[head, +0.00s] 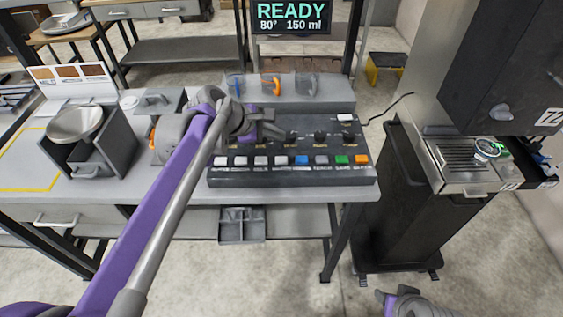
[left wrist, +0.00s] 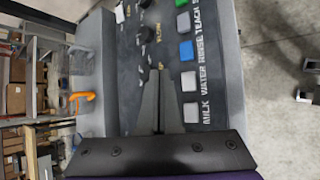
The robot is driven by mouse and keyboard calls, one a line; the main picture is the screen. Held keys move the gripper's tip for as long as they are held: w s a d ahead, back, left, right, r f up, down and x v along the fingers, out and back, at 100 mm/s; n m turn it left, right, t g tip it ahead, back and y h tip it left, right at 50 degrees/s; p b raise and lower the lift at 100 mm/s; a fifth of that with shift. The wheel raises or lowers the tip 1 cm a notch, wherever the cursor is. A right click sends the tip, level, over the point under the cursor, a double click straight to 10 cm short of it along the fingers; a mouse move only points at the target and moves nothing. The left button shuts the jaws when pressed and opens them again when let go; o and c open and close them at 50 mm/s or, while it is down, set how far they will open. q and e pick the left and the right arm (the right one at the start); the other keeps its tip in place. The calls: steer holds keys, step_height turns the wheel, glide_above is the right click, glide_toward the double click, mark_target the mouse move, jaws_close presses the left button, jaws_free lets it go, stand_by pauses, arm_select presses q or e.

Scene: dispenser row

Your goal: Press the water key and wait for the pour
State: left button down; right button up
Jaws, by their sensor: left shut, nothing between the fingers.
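The dark control panel (head: 290,178) on the bench has a front row of keys: several white, one blue, one green and one orange. In the left wrist view the WATER label (left wrist: 205,78) lines up with a white key (left wrist: 189,82) beside the blue key (left wrist: 186,51). My left gripper (head: 284,134) is shut and empty over the panel, behind the key row near the knobs. Its fingertips (left wrist: 157,72) show beside the WATER key, apart from it in the picture. The display (head: 291,17) reads READY, 80°, 150 ml. My right gripper (head: 402,301) shows partly at the bottom edge.
A dispenser machine (head: 468,185) stands at the right, with a small round cup (head: 487,149) on its tray. A bowl on a grey stand (head: 74,125) is at the left. Orange and grey handles (head: 270,84) are on the shelf behind the panel.

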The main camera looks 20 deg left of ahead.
arm_select(q)
steer(key=b, duration=0.2)
glide_above(277, 160)
step_height(277, 160, down, 4)
steer(key=shift+s+d+f, duration=0.1)
steer(key=shift+f, duration=0.05)
steer(key=shift+f+b, duration=0.55)
steer(key=shift+f, duration=0.15)
steer(key=shift+f, duration=0.1)
stand_by(1.1)
steer(key=shift+f, duration=0.35)
steer(key=shift+f+b, duration=0.45)
stand_by(0.6)
steer(key=shift+r, duration=0.15)
steer(key=shift+r+p, duration=0.75)
